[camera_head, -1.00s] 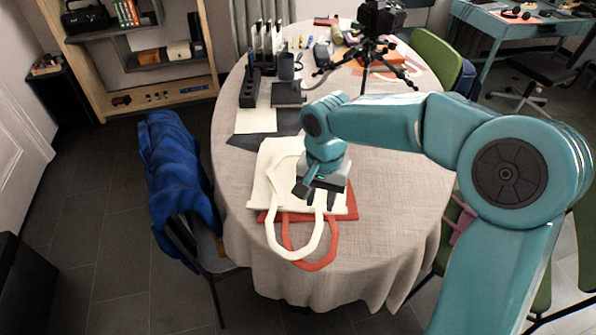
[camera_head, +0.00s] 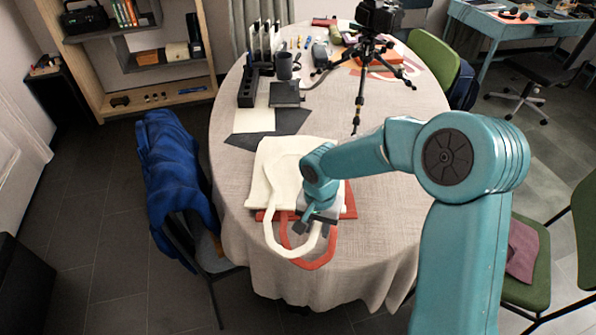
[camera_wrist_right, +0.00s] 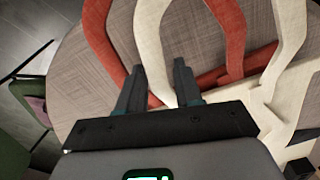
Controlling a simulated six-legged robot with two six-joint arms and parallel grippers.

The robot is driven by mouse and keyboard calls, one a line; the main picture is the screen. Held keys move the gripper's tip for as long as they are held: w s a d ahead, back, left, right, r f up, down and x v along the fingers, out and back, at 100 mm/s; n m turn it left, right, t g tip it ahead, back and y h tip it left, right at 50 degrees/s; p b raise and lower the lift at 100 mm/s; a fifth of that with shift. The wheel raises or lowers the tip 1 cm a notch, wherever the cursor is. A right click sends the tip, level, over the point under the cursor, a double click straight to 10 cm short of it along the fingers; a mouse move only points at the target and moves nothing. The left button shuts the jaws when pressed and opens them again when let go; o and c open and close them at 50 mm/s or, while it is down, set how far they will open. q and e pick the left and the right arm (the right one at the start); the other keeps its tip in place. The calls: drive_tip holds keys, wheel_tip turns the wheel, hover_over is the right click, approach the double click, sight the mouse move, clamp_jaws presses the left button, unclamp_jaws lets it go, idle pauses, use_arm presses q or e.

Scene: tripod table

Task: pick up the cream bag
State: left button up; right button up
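The cream bag (camera_head: 272,168) lies flat on the round table, its looped handle hanging toward the near edge. An orange-red bag (camera_head: 350,203) lies under it, with its own handle beside the cream one. My right gripper (camera_head: 314,229) is low over the handle end of the cream bag and hides part of it. In the right wrist view the right gripper (camera_wrist_right: 159,68) has its fingers apart. A strap of the cream handle (camera_wrist_right: 152,45) shows between and beyond the fingertips; I cannot tell whether they touch it. My left gripper is not in view.
The round table (camera_head: 395,215) is bare right of the bags. A black tripod (camera_head: 364,75), a dark mug (camera_head: 284,66) and a notebook (camera_head: 285,93) stand or lie farther back. A chair with a blue jacket (camera_head: 172,185) is at the left edge.

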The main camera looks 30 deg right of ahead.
clamp_jaws()
wheel_tip(320, 180, up, 20)
drive_tip(key=p, duration=0.2)
idle(0.4)
